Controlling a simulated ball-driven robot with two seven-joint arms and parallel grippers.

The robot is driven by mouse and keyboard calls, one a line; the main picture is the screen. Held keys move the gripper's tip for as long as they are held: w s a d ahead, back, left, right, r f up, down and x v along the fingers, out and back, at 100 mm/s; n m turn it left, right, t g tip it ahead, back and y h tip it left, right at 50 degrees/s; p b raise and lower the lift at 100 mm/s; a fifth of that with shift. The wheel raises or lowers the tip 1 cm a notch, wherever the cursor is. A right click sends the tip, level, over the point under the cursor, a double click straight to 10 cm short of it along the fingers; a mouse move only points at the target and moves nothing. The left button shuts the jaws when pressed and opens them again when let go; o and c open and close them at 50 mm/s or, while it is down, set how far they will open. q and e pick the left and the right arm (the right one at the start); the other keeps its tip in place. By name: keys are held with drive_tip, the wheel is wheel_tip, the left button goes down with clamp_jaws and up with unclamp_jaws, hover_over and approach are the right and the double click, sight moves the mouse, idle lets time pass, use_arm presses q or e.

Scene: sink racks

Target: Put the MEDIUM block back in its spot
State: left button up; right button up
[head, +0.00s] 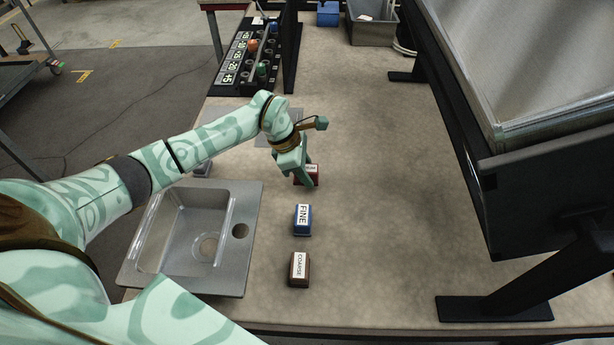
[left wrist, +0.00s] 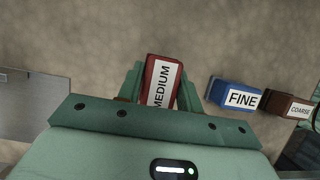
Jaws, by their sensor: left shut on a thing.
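The MEDIUM block is red with a white label; it shows in the left wrist view (left wrist: 161,80) between my left gripper's fingers. In the head view the red block (head: 312,180) is partly hidden behind my left gripper (head: 303,178), which is shut on it. The block is at or just above the counter; I cannot tell if it touches. The blue FINE block (head: 302,220) and the brown COARSE block (head: 299,269) stand in a line nearer to me. Both also show in the left wrist view, FINE (left wrist: 236,96) and COARSE (left wrist: 289,106). My right gripper is not in view.
A metal sink (head: 249,213) is set left of the blocks. A black rack (head: 246,62) with number labels and colored knobs stands at the back left. A grey bin (head: 372,27) and a blue box (head: 328,14) are at the back. The counter right of the blocks is clear up to a black-framed stand (head: 494,309).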

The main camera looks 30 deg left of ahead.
use_arm(q)
drive_tip(key=shift+f, duration=0.95)
drive_tip(key=shift+f, duration=0.1)
drive_tip(key=o, duration=1)
drive_tip(key=shift+a+r, duration=0.2)
drive_tip(key=shift+r, duration=0.3)
drive_tip(key=shift+p+v, duration=1.5)
drive_tip(key=shift+v, duration=4.1)
drive_tip(key=shift+s, duration=0.15)
